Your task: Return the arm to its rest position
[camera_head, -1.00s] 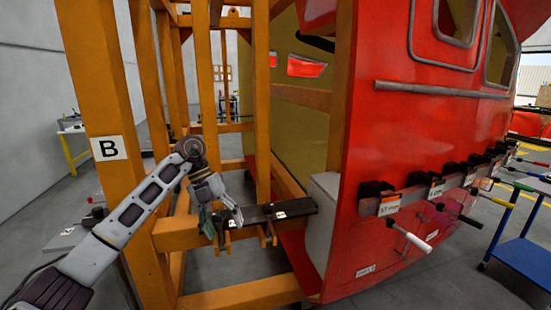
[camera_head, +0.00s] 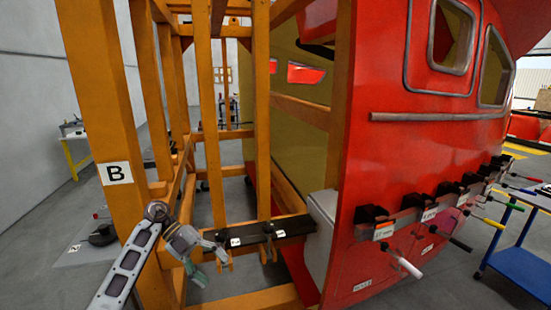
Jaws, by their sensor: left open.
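My left arm comes in from the lower left, and its gripper (camera_head: 208,260) hangs low beside the orange frame. The gripper is open, with nothing seen between its fingers. It is just left of a black bar (camera_head: 262,232) with small white labels, fixed across the orange frame. I cannot tell whether the gripper touches the frame or the bar. My right arm and gripper are not in view.
The orange frame (camera_head: 100,110) with a "B" label stands close on the left. The red nosecone (camera_head: 400,160) fills the right, with several coloured-handled tools (camera_head: 405,265) along its lower edge. A blue cart (camera_head: 525,262) stands at the far right. Grey floor (camera_head: 450,285) is clear in front.

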